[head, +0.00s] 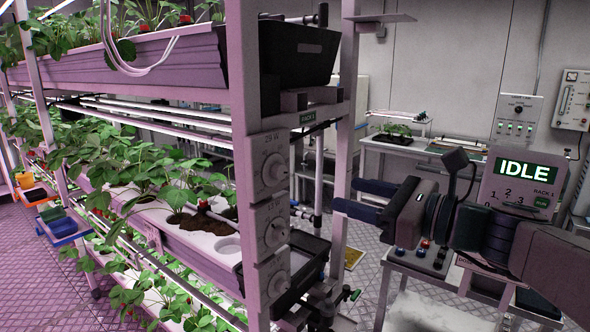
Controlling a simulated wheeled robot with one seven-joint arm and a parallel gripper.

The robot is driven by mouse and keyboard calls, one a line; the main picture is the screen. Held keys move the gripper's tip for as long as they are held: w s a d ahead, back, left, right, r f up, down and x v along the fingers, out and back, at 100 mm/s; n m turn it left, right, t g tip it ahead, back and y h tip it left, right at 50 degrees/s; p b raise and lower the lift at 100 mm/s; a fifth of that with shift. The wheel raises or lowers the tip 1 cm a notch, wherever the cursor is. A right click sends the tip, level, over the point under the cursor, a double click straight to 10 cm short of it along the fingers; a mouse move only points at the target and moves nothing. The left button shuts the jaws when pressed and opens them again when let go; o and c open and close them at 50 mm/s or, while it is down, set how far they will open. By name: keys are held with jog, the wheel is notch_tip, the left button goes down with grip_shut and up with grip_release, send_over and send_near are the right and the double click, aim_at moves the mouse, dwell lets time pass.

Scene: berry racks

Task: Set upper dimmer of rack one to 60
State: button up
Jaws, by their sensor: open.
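Three round white dials on grey plates are stacked on the front post of the rack marked RACK 1 (308,117). The upper dimmer is the top dial (275,170); the middle dial (275,232) and bottom dial (278,285) are below it. The scale marks and pointer setting are too small to read. My gripper (346,198) is to the right of the dials, its two dark blue fingers apart and pointing left. It is open, with nothing between the fingers, and clear of the dials in the picture.
Planting troughs (130,62) with strawberry plants fill the rack on the left. A white rack post (343,130) stands beside my fingers. A panel reading IDLE (525,168) is at right behind my arm. Blue and orange bins (64,230) are at far left.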

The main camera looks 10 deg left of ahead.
aim_at(283, 172)
jog(key=p+x, duration=0.1)
jog(key=x, duration=0.3)
jog(key=p+x, duration=0.1)
jog(key=x, duration=0.8)
jog(key=shift+w+a+r+p, duration=0.2)
jog(key=shift+a+r+p, duration=0.15)
jog(key=shift+r+p, duration=0.05)
jog(key=c, duration=1)
